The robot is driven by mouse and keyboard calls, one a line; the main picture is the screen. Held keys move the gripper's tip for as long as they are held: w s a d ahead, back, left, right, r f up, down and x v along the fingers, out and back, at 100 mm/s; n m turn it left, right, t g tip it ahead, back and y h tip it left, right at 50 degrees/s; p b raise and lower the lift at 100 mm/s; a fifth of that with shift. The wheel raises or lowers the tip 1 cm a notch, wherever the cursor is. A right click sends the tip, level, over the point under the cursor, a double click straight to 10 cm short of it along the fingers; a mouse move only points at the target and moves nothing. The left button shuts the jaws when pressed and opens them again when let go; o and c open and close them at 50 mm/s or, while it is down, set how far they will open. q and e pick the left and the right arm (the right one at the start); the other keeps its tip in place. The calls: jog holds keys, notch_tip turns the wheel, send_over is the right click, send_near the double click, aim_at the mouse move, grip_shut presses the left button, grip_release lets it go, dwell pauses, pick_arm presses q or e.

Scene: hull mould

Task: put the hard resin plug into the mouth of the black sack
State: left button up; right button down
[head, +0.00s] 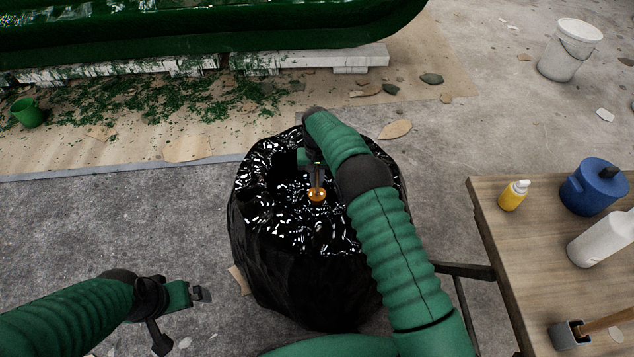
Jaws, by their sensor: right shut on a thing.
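The black sack (290,285) stands upright on the concrete floor in the middle of the head view, its shiny crumpled mouth facing up. My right gripper (316,167) reaches over from the right and points down over the mouth. It is shut on the hard resin plug (316,196), an amber rounded piece with a thin stem up to the jaws. The plug shows against the sack's dark mouth; I cannot tell whether it touches the plastic. My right arm hides part of the sack's right side. My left gripper (201,294) is low at left, apart from the sack; its jaw gap is unclear.
A wooden table (490,225) at right holds a yellow bottle (513,196), a blue pot (592,190) and a white jug (598,240). A white bucket (569,52) stands far right. The green hull mould (200,35) lies across the back. Floor left of the sack is clear.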

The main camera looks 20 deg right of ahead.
jog(key=c, duration=1.5)
grip_release()
notch_tip(320, 180, up, 12)
jog(key=p, duration=0.4)
jog(key=shift+f+p, duration=0.15)
jog(key=shift+p, duration=0.15)
jog(key=shift+s+d+r, duration=0.1)
jog(key=shift+s+r, duration=0.15)
jog(key=shift+r, duration=0.35)
jog(key=s+r+n+t, duration=0.1)
jog(key=s+r, duration=0.1)
jog(key=s, duration=1.3)
jog(key=s+a+r+n+t, duration=0.1)
jog(key=s+r+n, duration=0.1)
jog(key=s, duration=1.2)
jog(key=shift+s+a+r+t, duration=0.15)
jog(key=shift+s+r+t, duration=0.05)
jog(key=shift+s+t, duration=0.15)
